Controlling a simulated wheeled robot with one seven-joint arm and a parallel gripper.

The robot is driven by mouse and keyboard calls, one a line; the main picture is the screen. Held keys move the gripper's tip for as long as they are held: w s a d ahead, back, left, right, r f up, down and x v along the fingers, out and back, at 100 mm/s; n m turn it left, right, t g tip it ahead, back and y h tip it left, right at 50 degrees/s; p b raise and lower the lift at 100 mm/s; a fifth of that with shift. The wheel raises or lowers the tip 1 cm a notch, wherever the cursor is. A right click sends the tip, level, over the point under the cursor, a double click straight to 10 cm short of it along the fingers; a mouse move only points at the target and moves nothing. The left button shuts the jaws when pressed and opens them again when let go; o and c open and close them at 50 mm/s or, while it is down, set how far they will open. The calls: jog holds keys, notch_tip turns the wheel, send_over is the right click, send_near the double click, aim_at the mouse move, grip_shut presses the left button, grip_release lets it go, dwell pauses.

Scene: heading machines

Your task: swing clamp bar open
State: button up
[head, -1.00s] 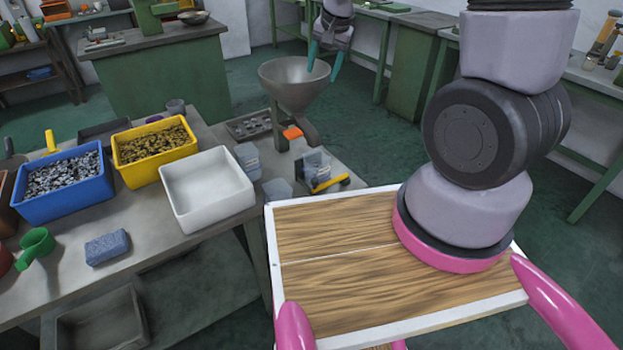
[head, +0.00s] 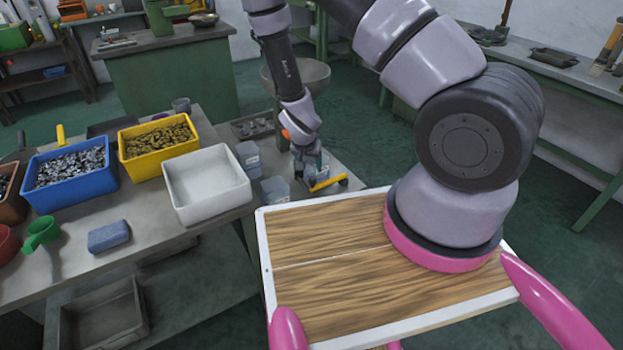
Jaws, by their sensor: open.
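The clamp bar (head: 328,183), a short yellow bar with a dark knob at its right end, is at the front of the small fixture on the table beside the funnel. A clear, bluish container stands right behind the bar. My gripper (head: 311,164) hangs over this container from above, with teal fingers open, just behind and above the bar. The fingertips are small and overlap the container, so I cannot tell whether they touch it or the bar. My wrist hides part of the funnel stand.
The grey funnel (head: 300,76) stands close behind my forearm. Clear cups (head: 275,190) stand left of the fixture. A white bin (head: 205,184), a yellow bin (head: 158,146) and a blue bin (head: 70,170) fill the table to the left. Green benches stand behind.

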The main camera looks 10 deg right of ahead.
aim_at(312, 179)
jog(key=x, duration=0.9)
jog(key=shift+f, duration=0.1)
grip_shut()
dwell(1.1)
